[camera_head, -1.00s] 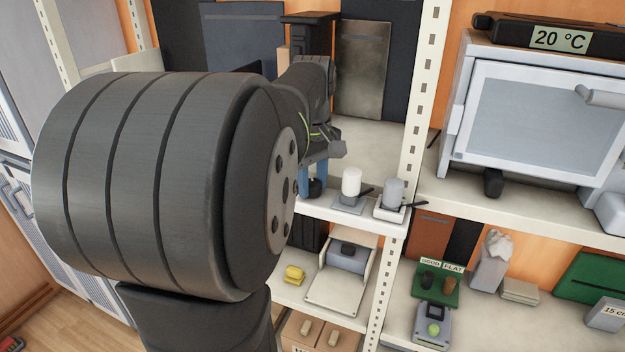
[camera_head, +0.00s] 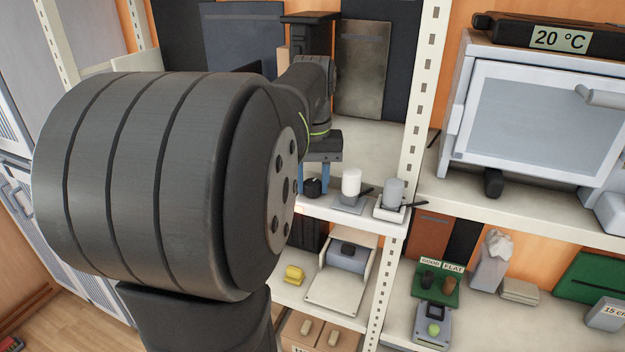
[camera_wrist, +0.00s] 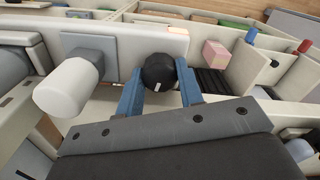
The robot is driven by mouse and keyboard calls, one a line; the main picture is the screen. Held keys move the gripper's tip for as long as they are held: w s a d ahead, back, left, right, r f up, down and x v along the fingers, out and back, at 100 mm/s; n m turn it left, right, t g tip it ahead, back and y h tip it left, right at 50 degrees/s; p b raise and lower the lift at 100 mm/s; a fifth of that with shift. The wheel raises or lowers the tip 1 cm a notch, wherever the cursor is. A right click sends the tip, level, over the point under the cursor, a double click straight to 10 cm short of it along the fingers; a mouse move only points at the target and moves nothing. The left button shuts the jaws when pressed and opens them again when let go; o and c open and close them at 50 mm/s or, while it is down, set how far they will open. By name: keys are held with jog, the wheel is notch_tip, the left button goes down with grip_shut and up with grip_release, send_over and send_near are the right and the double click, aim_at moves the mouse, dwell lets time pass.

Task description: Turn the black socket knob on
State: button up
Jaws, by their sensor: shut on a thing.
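The black socket knob (camera_wrist: 159,72) shows in the wrist view as a round dark knob with a small pale mark low on its face. It also shows in the head view (camera_head: 313,188) at the shelf's front edge. My gripper (camera_wrist: 160,88) has its two blue fingers on either side of the knob and is shut on it. In the head view my gripper (camera_head: 313,180) comes down from above at the knob. Part of the knob's sides is hidden by the fingers.
A white cylinder (camera_head: 351,182) on a grey plate stands just right of the knob, with a grey cylinder (camera_head: 393,192) beyond it. A white perforated post (camera_head: 425,100) rises farther right. A cabinet with a window (camera_head: 535,120) stands on the right shelf.

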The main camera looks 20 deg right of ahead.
aim_at(313, 181)
jog(key=shift+m, duration=1.7)
jog(key=o, duration=0.7)
jog(key=shift+r, duration=0.15)
notch_tip(313, 181, up, 17)
notch_tip(313, 181, down, 17)
jog(key=shift+f, duration=0.2)
dwell(0.5)
